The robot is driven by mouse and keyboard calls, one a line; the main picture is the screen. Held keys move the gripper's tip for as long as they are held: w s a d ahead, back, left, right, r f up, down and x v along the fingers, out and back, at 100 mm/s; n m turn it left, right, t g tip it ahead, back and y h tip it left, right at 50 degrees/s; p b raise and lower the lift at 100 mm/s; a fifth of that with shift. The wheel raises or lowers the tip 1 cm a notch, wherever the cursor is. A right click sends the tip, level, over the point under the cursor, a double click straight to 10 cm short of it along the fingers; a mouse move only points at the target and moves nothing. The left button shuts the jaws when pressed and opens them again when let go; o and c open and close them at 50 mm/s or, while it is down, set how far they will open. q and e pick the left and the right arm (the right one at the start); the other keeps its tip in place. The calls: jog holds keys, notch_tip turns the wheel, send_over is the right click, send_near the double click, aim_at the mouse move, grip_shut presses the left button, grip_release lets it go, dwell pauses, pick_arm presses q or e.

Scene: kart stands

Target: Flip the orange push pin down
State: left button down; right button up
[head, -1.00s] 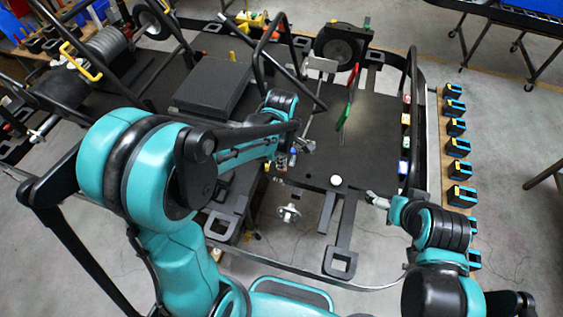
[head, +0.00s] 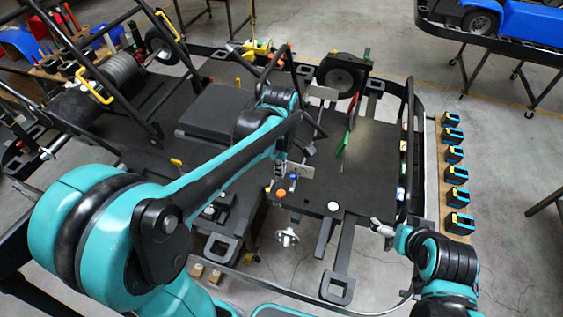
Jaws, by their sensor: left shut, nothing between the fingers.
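The orange push pin (head: 281,193) shows as a small orange knob at the front edge of the dark kart platform, left of a white round knob (head: 333,206). My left gripper (head: 283,180) is shut and empty, just above the orange knob. I cannot tell whether the fingers touch it, nor whether the pin is flipped up or down. My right gripper (head: 379,228) is off the platform's front right corner, apart from the pin. Its fingers are too small to read.
The kart platform (head: 370,172) has a red and green lever (head: 346,140) and black tubing around it. A black seat block (head: 215,112) lies to the left. Several black and blue tools (head: 457,197) line a board at right.

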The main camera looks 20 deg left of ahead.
pick_arm(q)
notch_tip(320, 180, up, 3)
jog(key=shift+r, duration=0.1)
dwell(0.5)
jog(key=shift+d, duration=0.1)
jog(key=s+a+f+m+t+b, duration=0.1)
jog(key=s+f+m+t+b, duration=0.2)
jog(key=s+f+m+b, duration=0.2)
jog(key=s+a+f+m+t+b, duration=0.2)
jog(key=s+f+m+t+b, duration=0.2)
jog(key=f+m+b, duration=0.8)
notch_tip(320, 180, down, 7)
jog(key=s+b, duration=0.2)
jog(key=b, duration=0.5)
jog(key=shift+m, duration=0.3)
jog(key=shift+r, duration=0.1)
